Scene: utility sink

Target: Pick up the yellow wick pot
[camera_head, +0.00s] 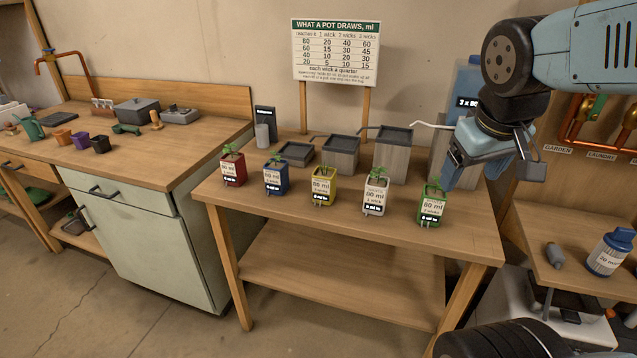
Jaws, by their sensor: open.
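The yellow wick pot (324,189) stands upright in the middle of a row of pots on the wooden table. It has a green seedling and a white label. A blue pot (276,179) is to its left and a white pot (375,195) to its right. My gripper (490,165) hangs at the right of the picture, above and behind the green pot (432,208), well apart from the yellow pot. It is open, and I see nothing held. Part of it is hidden behind its own body.
A red pot (232,168) ends the row at left. The table's front strip is clear. A white-and-blue bottle (609,252) stands on the right bench.

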